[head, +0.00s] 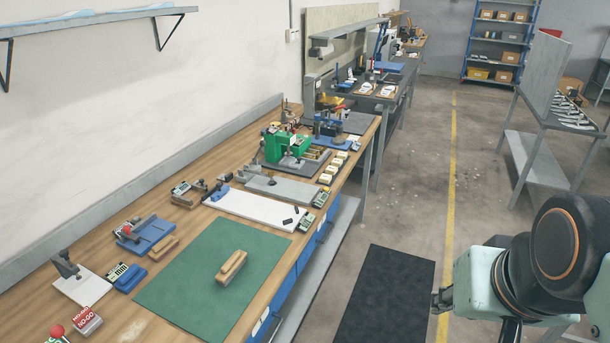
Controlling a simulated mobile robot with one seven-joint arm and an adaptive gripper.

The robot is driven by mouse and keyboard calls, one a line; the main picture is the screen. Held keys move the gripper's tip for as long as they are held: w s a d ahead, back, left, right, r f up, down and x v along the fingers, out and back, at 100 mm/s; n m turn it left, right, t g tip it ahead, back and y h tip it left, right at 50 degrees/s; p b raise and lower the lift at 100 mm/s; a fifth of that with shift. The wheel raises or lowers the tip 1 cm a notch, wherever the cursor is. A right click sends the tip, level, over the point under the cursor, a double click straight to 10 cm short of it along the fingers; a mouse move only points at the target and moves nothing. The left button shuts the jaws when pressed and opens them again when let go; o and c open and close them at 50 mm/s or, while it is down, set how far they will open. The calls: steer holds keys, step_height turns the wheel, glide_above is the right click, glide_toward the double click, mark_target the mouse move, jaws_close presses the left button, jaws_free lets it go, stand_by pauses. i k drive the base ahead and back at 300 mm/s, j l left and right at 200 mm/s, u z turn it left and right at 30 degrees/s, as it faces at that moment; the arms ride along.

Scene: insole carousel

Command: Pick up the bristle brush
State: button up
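A wooden brush-like block (232,264) sits on the green mat (190,283) near the front of the workbench. It looks like the bristle brush, with a tan upper part and a paler lower part, but bristles cannot be made out. A smaller brown block (163,247) lies just beyond the mat's left edge; I cannot tell whether it is also a brush. My gripper (438,301) shows small at the lower right, over the floor beside the bench, well apart from the brush. Its fingers are too small and partly hidden to read.
The wooden bench (110,250) carries fixtures, a white board (255,209), a green machine (287,146) and a red NO-GO block (86,320). A dark floor mat (386,295) lies beside the bench. The mat around the brush is clear.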

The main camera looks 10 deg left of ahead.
mark_target(229, 269)
steer(key=i+u, duration=0.5)
steer(key=u, duration=0.2)
steer(key=i+u, duration=0.2)
steer(key=u, duration=0.15)
